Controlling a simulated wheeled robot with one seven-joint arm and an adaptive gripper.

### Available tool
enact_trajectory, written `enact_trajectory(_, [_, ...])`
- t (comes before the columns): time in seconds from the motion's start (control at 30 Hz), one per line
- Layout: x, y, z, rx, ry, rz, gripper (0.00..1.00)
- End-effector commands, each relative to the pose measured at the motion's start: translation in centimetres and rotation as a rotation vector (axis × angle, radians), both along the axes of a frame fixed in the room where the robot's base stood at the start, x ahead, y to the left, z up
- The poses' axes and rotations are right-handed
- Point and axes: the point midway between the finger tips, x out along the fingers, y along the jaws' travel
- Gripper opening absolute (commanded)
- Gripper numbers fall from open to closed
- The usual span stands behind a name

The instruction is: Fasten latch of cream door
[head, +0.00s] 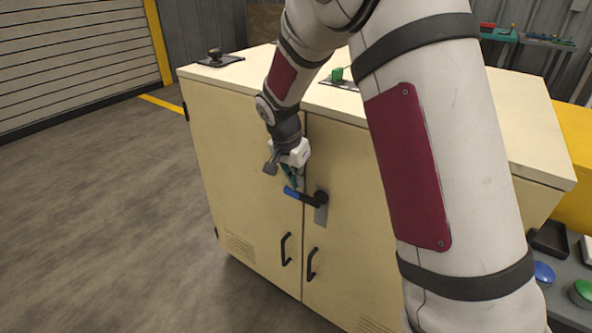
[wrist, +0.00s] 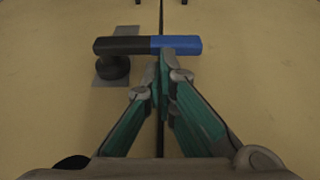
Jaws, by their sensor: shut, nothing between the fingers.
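The cream cabinet has a left door (head: 235,170) and a right door (head: 350,240), both looking closed. The latch is a black lever with a blue end (head: 292,192) on a grey plate (head: 321,207) on the right door. The lever lies roughly level, its blue end reaching across the seam onto the left door. In the wrist view, turned about, the blue end (wrist: 176,44) is right of the black part (wrist: 122,46). My gripper (head: 290,184) is shut and empty, fingertips (wrist: 164,68) close to the lever near the seam. I cannot tell whether they touch it.
Two black door handles (head: 286,249) (head: 312,264) stand out below the latch. Small fixtures, one with a dark knob (head: 215,54), sit on the cabinet top. A panel with blue and green buttons (head: 544,273) is at lower right. The floor (head: 90,200) at left is clear.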

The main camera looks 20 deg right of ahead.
Motion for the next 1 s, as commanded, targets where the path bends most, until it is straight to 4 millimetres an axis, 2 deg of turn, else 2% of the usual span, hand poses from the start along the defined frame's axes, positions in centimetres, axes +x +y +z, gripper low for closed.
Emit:
enact_trajectory(0.13, [-0.01,0.00,-0.72,0.001,-0.001,0.000,0.00])
enact_trajectory(1.0, [-0.13,0.29,-1.26,-0.050,0.068,0.002,0.00])
